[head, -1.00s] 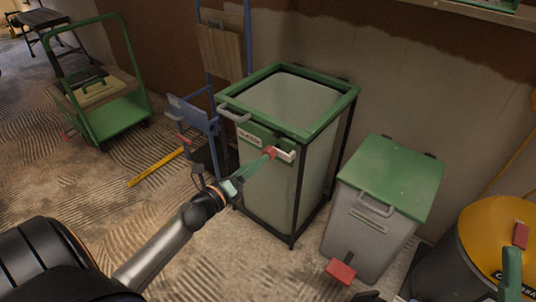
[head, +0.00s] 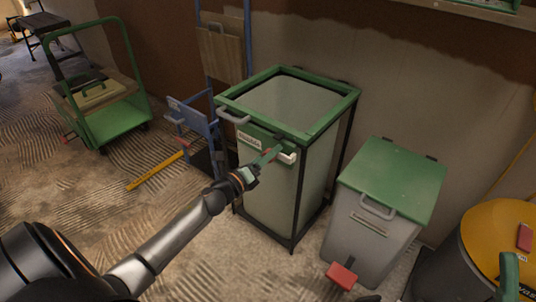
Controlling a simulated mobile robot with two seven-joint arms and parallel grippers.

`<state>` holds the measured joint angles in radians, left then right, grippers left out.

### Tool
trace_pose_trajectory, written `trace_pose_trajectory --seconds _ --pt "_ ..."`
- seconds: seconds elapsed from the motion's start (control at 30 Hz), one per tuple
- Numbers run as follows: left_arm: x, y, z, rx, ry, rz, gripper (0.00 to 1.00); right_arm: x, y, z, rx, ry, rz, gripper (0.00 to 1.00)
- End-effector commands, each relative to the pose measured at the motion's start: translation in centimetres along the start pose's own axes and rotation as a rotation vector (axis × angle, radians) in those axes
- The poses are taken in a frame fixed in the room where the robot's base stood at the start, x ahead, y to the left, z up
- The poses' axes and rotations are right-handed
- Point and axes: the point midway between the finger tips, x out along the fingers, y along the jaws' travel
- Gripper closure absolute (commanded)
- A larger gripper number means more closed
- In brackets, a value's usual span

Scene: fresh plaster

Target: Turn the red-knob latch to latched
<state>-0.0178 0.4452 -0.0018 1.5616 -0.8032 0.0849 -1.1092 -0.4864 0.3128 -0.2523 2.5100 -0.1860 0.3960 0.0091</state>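The red-knob latch (head: 287,157) is on the upper front of the tall bin (head: 267,198) with a green top frame. Its pale end shows just right of my fingertips. Only a little red of the knob shows at the fingers, which cover most of it. My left gripper (head: 268,157) reaches up from the lower left, its green fingers overlapping the knob in the head view. Whether they are closed on it or only beside it is not clear. A small label (head: 249,140) sits left of the latch. My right gripper is not clearly in view.
A grey handle (head: 233,117) sticks out at the bin's left corner. A grey pedal bin (head: 365,235) with a green lid stands to the right, near a yellow-topped drum (head: 490,235). A blue hand truck (head: 195,122) and green cart (head: 115,122) stand left.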

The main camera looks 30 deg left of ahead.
Motion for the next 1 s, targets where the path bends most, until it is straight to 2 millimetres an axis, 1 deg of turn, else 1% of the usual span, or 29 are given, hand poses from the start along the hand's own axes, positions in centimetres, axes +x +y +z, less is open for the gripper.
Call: trace_pose_trajectory --seconds 0.03,0.07,0.4,0.5,1.0 --pt "-0.01 0.0 -0.01 0.0 0.0 0.0 0.49 -0.01 0.0 0.01 0.001 0.0 0.0 0.5" --pt "-0.01 0.0 -0.02 0.0 0.0 0.0 0.52 -0.01 0.0 0.01 0.001 0.0 0.0 0.5" --pt "-0.04 0.07 -0.06 0.0 0.0 0.002 0.91 -0.01 -0.01 0.01 0.001 0.0 0.001 0.5" --pt "-0.04 0.09 -0.07 0.0 0.001 0.002 1.0 -0.01 0.0 0.01 0.002 -0.001 0.001 0.5" --pt "-0.07 0.17 -0.15 -0.033 0.002 0.004 1.0 0.11 0.08 -0.12 0.003 0.0 0.003 0.5"
